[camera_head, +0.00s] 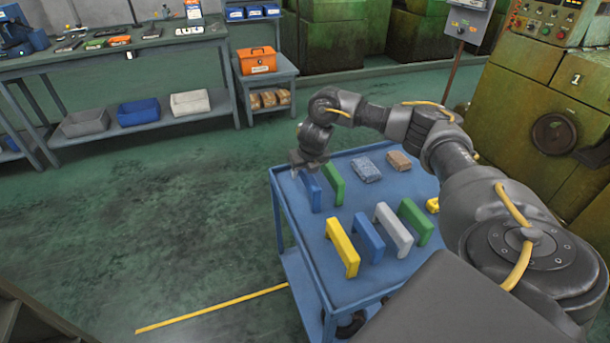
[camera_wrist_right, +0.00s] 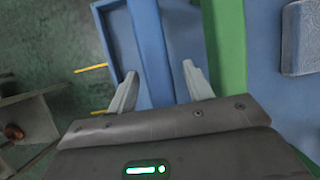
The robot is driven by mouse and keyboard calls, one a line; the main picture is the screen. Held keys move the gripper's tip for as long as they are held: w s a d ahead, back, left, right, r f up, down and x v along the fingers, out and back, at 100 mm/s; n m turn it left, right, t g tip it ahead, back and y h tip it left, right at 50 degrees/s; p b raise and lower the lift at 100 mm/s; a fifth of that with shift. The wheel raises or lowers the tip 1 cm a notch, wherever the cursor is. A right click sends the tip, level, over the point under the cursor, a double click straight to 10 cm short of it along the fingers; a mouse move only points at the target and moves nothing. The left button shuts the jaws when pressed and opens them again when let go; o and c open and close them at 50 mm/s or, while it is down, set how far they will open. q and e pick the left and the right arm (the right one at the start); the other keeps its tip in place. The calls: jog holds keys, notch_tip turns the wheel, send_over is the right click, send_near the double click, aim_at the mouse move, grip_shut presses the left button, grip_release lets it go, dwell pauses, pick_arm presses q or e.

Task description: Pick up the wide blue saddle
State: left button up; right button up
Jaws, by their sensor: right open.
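My right gripper (camera_head: 309,163) is open over the blue saddle (camera_head: 313,196) at the far left of the blue cart (camera_head: 309,260). In the right wrist view, this blue saddle (camera_wrist_right: 152,45) runs between the two spread fingers (camera_wrist_right: 160,82); contact cannot be made out. The gripper hides the saddle's far end in the head view. Another blue saddle (camera_head: 368,238) stands nearer the front, between a yellow saddle (camera_head: 342,247) and a grey one (camera_head: 394,229). I cannot tell surely which blue one is the wide one. My left gripper is not in view.
A green saddle (camera_head: 334,184) stands close to the right of the gripped-over blue one, and another green one (camera_head: 415,222) is farther right. Grey (camera_head: 366,170) and brown (camera_head: 399,161) blocks lie at the back. Open floor (camera_head: 190,230) lies left of the cart.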

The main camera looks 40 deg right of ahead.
jog(key=shift+x, duration=1.25)
grip_shut()
jog(key=shift+r, duration=0.2)
